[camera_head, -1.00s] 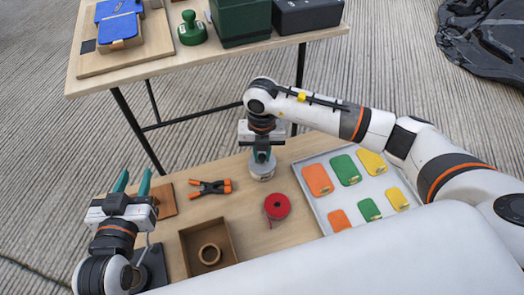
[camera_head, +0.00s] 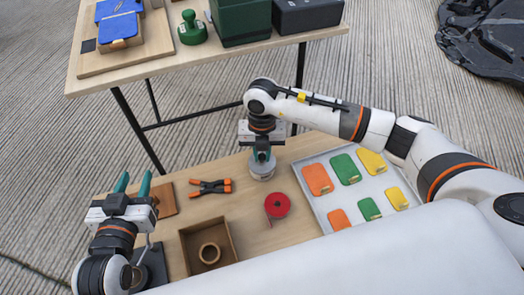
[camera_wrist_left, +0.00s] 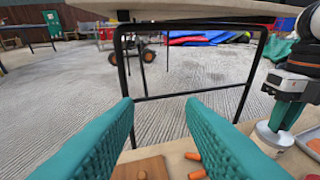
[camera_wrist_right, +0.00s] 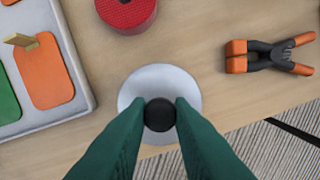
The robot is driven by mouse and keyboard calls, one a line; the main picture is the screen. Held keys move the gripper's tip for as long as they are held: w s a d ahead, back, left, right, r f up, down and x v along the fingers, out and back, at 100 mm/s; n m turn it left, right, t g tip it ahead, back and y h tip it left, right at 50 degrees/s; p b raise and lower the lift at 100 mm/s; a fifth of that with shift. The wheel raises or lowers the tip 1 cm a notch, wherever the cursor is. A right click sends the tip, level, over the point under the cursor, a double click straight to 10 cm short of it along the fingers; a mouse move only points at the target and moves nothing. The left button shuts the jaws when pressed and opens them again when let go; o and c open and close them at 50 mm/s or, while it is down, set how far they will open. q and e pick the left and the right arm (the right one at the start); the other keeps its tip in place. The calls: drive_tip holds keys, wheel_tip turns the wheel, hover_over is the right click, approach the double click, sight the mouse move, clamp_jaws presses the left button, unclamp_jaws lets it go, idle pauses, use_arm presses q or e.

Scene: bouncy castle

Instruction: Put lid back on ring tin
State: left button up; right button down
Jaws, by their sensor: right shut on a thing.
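The round pale tin (camera_head: 262,172) stands on the near table near its far edge, directly under my right gripper (camera_head: 262,154). In the right wrist view the pale round lid (camera_wrist_right: 183,88) shows from above with a black knob (camera_wrist_right: 159,114) at its middle. My right gripper's teal fingers are shut on this knob. The tin also shows at the right of the left wrist view (camera_wrist_left: 271,137), below the right gripper. The lid appears to be on the tin; I cannot tell whether it is fully seated. My left gripper (camera_head: 132,184) is open and empty, left of the tin.
An orange-and-black clamp (camera_head: 210,187), a red tape roll (camera_head: 277,206) and an open brown box (camera_head: 233,232) holding a ring-shaped roll (camera_head: 209,253) lie nearby. A grey tray (camera_head: 318,207) with several coloured tags is at right. Another table (camera_head: 210,55) stands beyond.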

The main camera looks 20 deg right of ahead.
use_arm(q)
drive_tip(key=shift+f, duration=0.1)
idle(0.5)
drive_tip(key=shift+s+a+f+g, duration=0.1)
drive_tip(key=shift+s+f+g, duration=0.15)
drive_tip(key=shift+f+g, duration=0.05)
drive_tip(key=shift+f, duration=0.15)
use_arm(e)
drive_tip(key=c, duration=1.2)
unclamp_jaws()
use_arm(q)
drive_tip(key=shift+w+r, duration=0.15)
drive_tip(key=shift+r, duration=0.15)
use_arm(e)
drive_tip(key=o, duration=0.5)
